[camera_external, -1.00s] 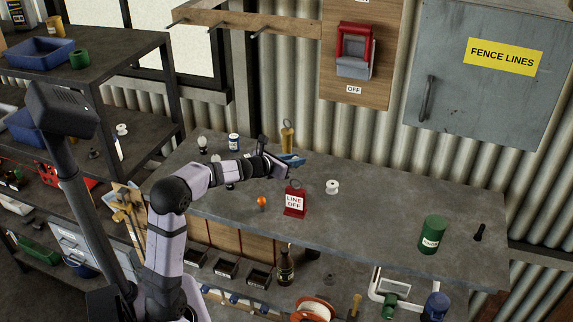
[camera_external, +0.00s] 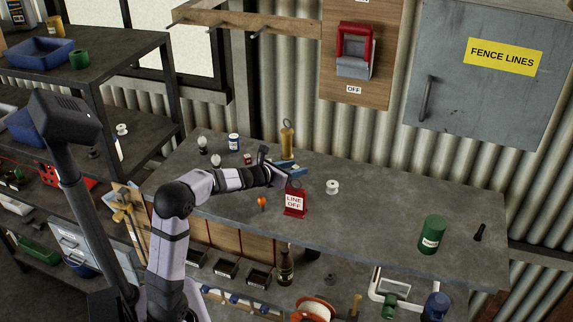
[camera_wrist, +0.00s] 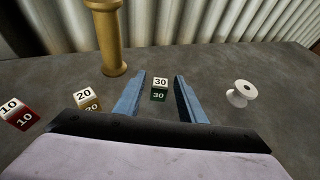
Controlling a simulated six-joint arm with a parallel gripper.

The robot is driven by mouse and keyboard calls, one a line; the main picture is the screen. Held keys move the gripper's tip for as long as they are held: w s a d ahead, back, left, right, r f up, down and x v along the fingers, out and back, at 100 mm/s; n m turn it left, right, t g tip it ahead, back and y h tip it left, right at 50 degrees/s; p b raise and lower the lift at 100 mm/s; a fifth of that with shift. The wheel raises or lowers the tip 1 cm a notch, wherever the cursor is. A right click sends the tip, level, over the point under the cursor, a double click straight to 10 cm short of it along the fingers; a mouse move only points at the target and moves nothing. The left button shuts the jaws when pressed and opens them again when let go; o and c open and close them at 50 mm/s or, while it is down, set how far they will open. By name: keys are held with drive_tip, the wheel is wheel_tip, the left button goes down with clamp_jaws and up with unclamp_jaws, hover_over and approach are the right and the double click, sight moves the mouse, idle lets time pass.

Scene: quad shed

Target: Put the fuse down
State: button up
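A small green fuse (camera_wrist: 158,96) with a white top marked 30 sits between the blue fingers of my gripper (camera_wrist: 160,78) in the wrist view. It appears to stand upright on the bench, with a gap to each finger. My gripper (camera_external: 289,169) is open and low over the bench in the external view, behind the red LINE OFF sign. The green fuse cannot be made out there. A yellow fuse (camera_wrist: 88,102) marked 20 and a red fuse (camera_wrist: 19,115) marked 10 stand to the left in the wrist view.
A brass cylinder (camera_wrist: 107,40) stands behind the fuses, near the wall. A white spool (camera_wrist: 241,93) is to the right. The red LINE OFF sign (camera_external: 295,202) stands near the bench's front edge. The bench right of the spool is mostly clear, up to a green can (camera_external: 432,235).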

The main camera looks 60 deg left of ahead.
drive_tip(key=shift+r, duration=0.1)
drive_tip(key=shift+r+p, duration=0.15)
drive_tip(key=shift+p, duration=0.15)
drive_tip(key=shift+s+d, duration=0.1)
drive_tip(key=shift+s, duration=0.15)
drive_tip(key=v, duration=1.1)
drive_tip(key=shift+s+r, duration=0.15)
drive_tip(key=shift+r, duration=0.05)
